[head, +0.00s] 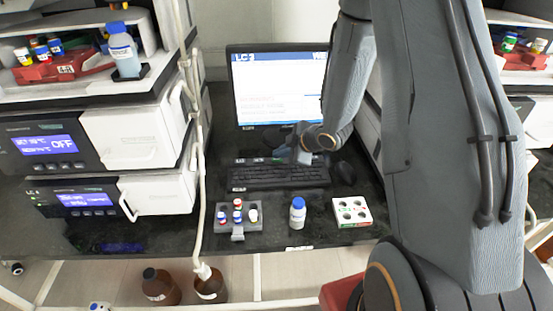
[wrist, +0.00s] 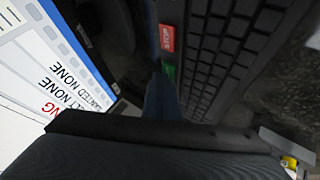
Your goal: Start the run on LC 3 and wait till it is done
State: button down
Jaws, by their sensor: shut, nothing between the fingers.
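The monitor (head: 280,90) at the back of the bench has "LC-3" in its title bar, with a white panel and red and dark text lines. It also shows in the wrist view (wrist: 45,85), where "NONE" is readable twice. The black keyboard (head: 280,178) lies in front of it. In the wrist view a red STOP key (wrist: 167,38) and a green key (wrist: 169,70) lie along the keyboard's edge. My gripper (head: 296,153) is shut and empty, over the keyboard's back edge. Its tip (wrist: 160,84) partly covers the green key; I cannot tell whether they touch.
A mouse (head: 343,173) lies right of the keyboard. In front stand a grey vial rack (head: 238,228), a blue-capped bottle (head: 298,213) and a white holder (head: 352,212). Stacked instruments (head: 140,135) fill the left. Brown bottles (head: 160,287) stand below the bench edge.

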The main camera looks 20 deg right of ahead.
aim_at(280, 161)
jog(key=shift+r+p, duration=0.5)
jog(key=shift+r, duration=0.15)
jog(key=shift+r+p, duration=2.15)
jog(key=shift+r, duration=0.3)
